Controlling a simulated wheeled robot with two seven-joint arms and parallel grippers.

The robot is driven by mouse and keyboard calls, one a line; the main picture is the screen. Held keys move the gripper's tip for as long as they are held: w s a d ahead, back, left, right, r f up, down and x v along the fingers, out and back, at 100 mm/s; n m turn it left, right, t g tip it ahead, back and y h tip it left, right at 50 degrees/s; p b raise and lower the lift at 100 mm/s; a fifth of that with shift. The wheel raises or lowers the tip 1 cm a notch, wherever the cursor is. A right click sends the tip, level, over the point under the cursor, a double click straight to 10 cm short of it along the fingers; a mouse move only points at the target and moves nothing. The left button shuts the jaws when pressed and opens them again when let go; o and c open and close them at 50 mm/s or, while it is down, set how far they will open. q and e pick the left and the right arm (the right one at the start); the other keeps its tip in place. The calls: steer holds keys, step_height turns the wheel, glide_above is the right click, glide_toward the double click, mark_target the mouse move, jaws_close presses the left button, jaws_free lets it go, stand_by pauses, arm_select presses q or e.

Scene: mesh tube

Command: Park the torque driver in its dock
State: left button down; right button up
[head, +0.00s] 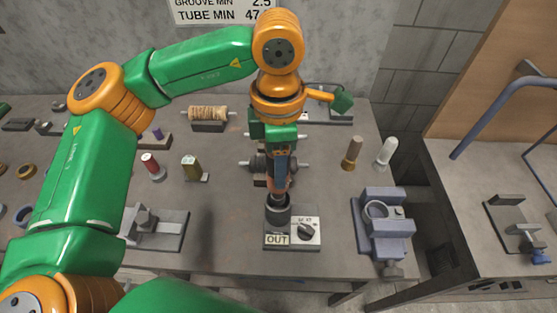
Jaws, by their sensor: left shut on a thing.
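My left arm comes in from the left and its gripper (280,168) points down over the middle of the bench. It is shut on the torque driver (281,186), an upright tool with a reddish-brown part showing below the fingers. The driver's lower end meets the top of a dark round cup, which looks like the dock (277,215). How deep it sits in the cup I cannot tell. My right gripper is not in view.
A grey-blue vise (384,222) stands to the right, and a grey fixture (154,228) to the left. Behind the gripper is a dark roller on a stand (258,163). Small bottles (190,167) and posts (352,153) stand about. The bench between fixture and cup is clear.

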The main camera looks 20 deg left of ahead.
arm_select(q)
steer(key=shift+f+b, duration=3.55)
steer(key=shift+f, duration=0.2)
stand_by(2.8)
steer(key=shift+c, duration=1.1)
jaws_free()
